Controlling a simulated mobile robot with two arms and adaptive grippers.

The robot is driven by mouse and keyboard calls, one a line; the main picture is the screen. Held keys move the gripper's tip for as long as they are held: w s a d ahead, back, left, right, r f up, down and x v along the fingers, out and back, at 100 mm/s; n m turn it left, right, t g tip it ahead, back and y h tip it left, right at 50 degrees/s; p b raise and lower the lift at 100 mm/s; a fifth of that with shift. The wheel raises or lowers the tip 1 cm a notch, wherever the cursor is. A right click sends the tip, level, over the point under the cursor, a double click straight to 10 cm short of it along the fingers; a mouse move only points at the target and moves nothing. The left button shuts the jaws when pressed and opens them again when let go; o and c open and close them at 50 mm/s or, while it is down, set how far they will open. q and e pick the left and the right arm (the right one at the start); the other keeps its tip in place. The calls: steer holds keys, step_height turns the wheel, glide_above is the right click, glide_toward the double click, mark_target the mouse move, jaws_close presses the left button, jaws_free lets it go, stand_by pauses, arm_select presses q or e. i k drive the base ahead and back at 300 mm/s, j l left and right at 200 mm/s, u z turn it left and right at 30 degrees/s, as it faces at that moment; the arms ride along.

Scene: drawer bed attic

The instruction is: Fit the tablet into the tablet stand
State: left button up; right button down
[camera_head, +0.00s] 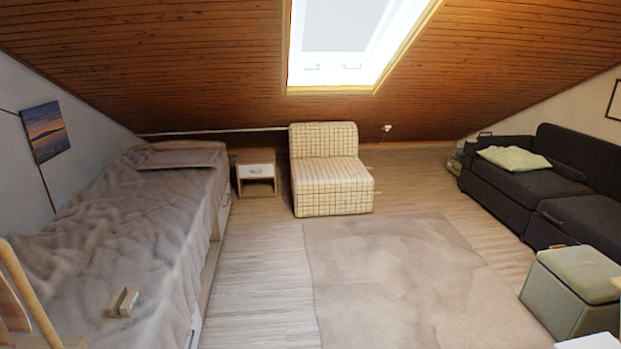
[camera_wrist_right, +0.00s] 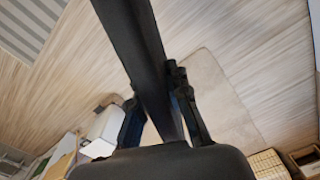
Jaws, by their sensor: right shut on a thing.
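The tablet (camera_wrist_right: 137,40) shows in the right wrist view as a long dark slab, seen nearly edge-on. My right gripper (camera_wrist_right: 160,100) is shut on it, with one finger on each side. The tablet runs from between the fingers up past the top edge of that view. A small wooden block-like piece with a slot, which looks like the tablet stand (camera_head: 122,302), sits on the bed at the lower left of the head view. Neither gripper shows in the head view. I cannot tell how far the tablet is from the stand.
The bed (camera_head: 150,225) has a rumpled grey-brown cover. A wooden rail (camera_head: 30,292) stands at its near left. A nightstand (camera_head: 257,171) and checkered chair (camera_head: 332,182) stand at the back. A dark sofa (camera_head: 512,190) and green ottoman (camera_head: 570,290) are right. The rug (camera_head: 400,280) is clear.

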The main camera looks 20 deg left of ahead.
mark_target(124, 301)
steer(key=i+j+u, duration=0.1)
steer(key=i+u, duration=0.15)
steer(key=u, duration=0.2)
steer(key=i+u, duration=0.3)
steer(key=u, duration=0.15)
steer(key=i+l+u, duration=0.15)
steer(key=u, duration=0.25)
steer(key=i+l+u, duration=0.25)
steer(key=u, duration=0.2)
steer(key=i+l+u, duration=0.25)
steer(key=u, duration=0.2)
steer(key=i+l+u, duration=0.25)
steer(key=u, duration=0.15)
steer(key=i+l+u, duration=0.25)
steer(key=u, duration=0.15)
steer(key=i+l+u, duration=0.15)
steer(key=l+u, duration=0.3)
steer(key=i+l+u, duration=0.1)
steer(key=l+u, duration=0.7)
steer(key=i+l, duration=0.05)
steer(key=l, duration=0.05)
